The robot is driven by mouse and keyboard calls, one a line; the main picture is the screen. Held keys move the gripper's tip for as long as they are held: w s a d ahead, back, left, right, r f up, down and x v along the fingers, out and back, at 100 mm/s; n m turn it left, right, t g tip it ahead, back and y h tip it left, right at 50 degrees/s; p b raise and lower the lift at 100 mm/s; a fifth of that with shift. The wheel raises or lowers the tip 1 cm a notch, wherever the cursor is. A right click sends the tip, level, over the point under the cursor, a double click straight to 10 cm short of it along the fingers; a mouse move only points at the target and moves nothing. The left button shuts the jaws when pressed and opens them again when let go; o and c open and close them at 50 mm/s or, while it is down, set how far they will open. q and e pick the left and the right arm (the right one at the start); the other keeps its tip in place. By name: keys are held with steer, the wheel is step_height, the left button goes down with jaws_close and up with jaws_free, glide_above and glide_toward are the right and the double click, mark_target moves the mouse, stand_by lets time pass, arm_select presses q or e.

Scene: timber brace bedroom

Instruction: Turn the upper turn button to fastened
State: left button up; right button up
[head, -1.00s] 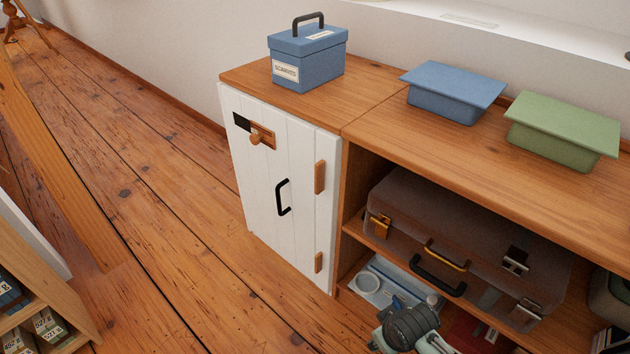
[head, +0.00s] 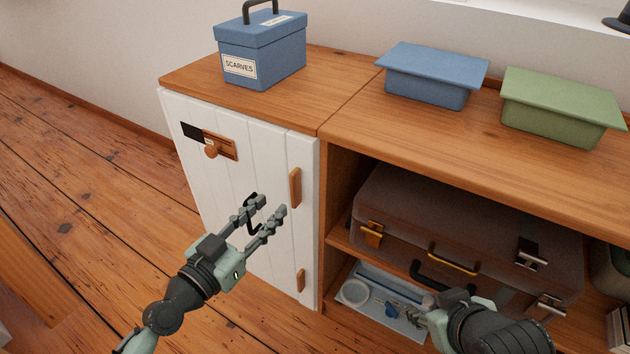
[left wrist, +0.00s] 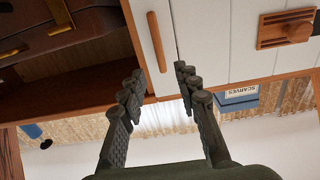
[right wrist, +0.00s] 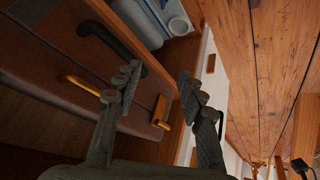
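The upper turn button (head: 295,187) is a wooden bar near the right edge of the white cabinet front; it stands upright, along the edge. It also shows in the left wrist view (left wrist: 156,42), just beyond the fingertips. The lower turn button (head: 301,280) is also upright. My left gripper (head: 266,208) is open and empty in front of the cabinet, below and left of the upper button, partly covering the black door handle (head: 249,222). My right gripper (right wrist: 158,76) is open and empty by the lower shelf; in the head view its fingers are partly hidden.
A wooden slide with a knob (head: 211,151) sits at the upper left of the white front. A blue scarves box (head: 262,52), a blue bin (head: 430,80) and a green bin (head: 560,110) stand on top. A brown suitcase (head: 465,215) fills the open shelf near my right arm.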

mark_target(291, 185)
arm_select(q)
steer(key=x, duration=0.4)
steer(key=p+x, duration=0.1)
steer(key=x, duration=0.3)
steer(key=shift+r, duration=0.25)
arm_select(e)
steer(key=s+d+f+g+h, duration=0.1)
steer(key=s+d+g, duration=0.2)
steer(key=s, duration=0.3)
steer(key=shift+d+f+m, duration=0.25)
steer(key=shift+d+m, duration=0.15)
steer(key=shift+d, duration=0.4)
steer(key=shift+s, duration=0.1)
arm_select(q)
jaws_close()
